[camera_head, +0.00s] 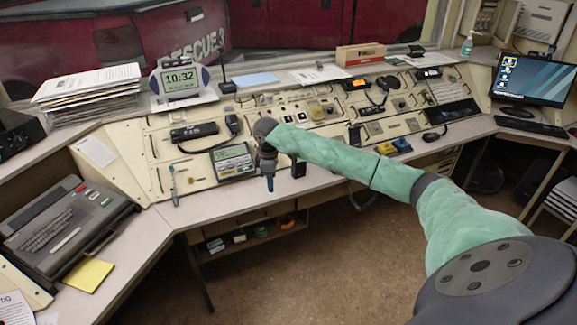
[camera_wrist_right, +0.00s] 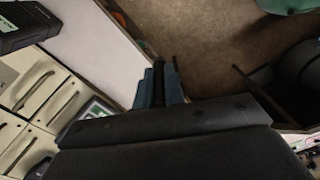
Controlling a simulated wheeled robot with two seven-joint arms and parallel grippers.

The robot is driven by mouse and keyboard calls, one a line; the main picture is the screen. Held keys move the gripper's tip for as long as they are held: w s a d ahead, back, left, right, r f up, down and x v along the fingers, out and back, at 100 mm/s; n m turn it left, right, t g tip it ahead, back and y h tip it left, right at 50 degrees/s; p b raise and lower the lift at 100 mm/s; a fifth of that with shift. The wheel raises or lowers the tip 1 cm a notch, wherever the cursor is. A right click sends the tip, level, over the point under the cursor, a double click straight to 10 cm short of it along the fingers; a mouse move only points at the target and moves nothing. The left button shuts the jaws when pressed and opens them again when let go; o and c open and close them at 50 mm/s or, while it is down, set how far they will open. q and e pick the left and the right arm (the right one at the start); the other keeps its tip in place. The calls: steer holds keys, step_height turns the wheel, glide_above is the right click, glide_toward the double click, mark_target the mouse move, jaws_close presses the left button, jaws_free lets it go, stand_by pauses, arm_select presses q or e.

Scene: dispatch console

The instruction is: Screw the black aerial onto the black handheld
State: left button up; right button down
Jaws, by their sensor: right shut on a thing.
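My right gripper (camera_head: 268,182) hangs over the console's front edge, fingers pointing down. In the right wrist view its two blue fingers (camera_wrist_right: 159,84) are shut on a thin black rod, the black aerial (camera_wrist_right: 158,82). A small upright black block (camera_head: 299,168), which looks like the black handheld, stands at the front of the desk just right of the gripper, apart from it. A black body with a small green display (camera_wrist_right: 28,25) at the top left of the wrist view seems to be the same thing. The aerial's lower end is hard to make out. My left gripper is out of view.
A grey unit with a green screen (camera_head: 233,161) lies just left of the gripper. A dark handset (camera_head: 194,131) lies behind it on the panel. Yellow and blue items (camera_head: 393,147) lie to the right. The white desk strip (camera_head: 218,199) in front is mostly bare.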

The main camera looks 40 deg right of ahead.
steer(key=s+a+m, duration=0.5)
steer(key=s+a, duration=0.2)
steer(key=a, duration=0.6)
steer(key=s+a+m, duration=0.5)
steer(key=s+a, duration=0.2)
steer(key=a, duration=0.5)
steer(key=shift+a+f, duration=0.15)
steer(key=shift+a, duration=0.2)
